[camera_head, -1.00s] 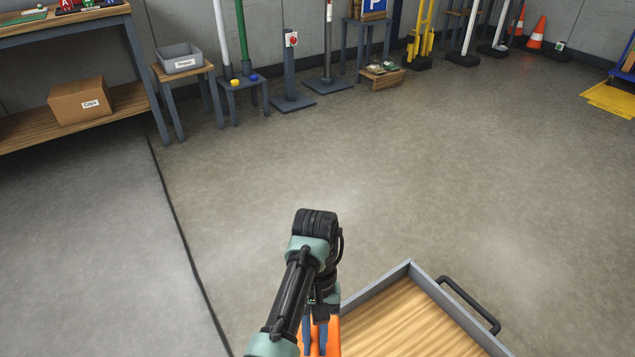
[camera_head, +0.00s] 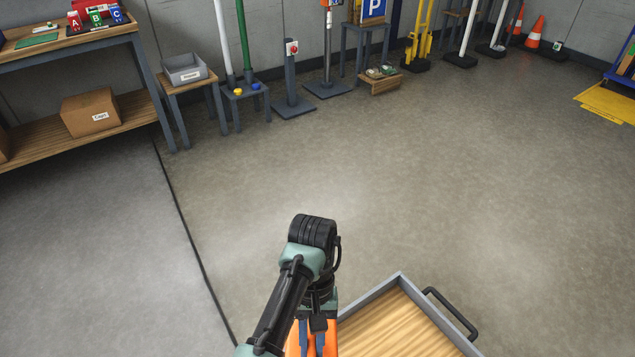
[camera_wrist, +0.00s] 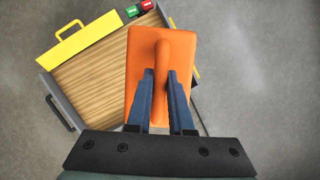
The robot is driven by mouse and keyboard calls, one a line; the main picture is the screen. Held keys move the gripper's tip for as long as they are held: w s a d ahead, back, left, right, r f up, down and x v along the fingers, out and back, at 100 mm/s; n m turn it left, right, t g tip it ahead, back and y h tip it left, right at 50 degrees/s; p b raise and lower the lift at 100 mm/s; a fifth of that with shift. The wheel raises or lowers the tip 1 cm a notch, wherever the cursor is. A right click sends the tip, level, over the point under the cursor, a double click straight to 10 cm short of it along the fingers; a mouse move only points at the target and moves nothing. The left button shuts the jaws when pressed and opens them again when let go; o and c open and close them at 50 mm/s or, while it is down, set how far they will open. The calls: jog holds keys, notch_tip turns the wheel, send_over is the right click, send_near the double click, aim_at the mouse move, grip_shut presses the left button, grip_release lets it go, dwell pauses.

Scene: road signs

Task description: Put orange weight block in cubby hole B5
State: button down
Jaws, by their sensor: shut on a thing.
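The orange weight block (camera_wrist: 145,62) is a slab with a raised handle on top. My gripper (camera_wrist: 162,82) is shut on that handle in the wrist view. In the head view the block (camera_head: 292,343) shows at the bottom edge, partly hidden behind my gripper (camera_head: 312,350). The block appears above or beside a wood-bottomed tray with grey sides; I cannot tell how high it is. No cubby hole marked B5 is visible.
The wooden tray (camera_head: 394,325) has a black handle (camera_head: 451,313) at its right. A yellow box-like piece with a handle (camera_wrist: 75,42) and small red and green items (camera_wrist: 138,8) are on or by it. Shelves and stands line the far wall. The floor ahead is clear.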

jog(key=s+d+r+p, duration=0.1)
jog(key=s+r+p, duration=0.2)
jog(key=r+p, duration=1.2)
jog(key=shift+s, duration=0.4)
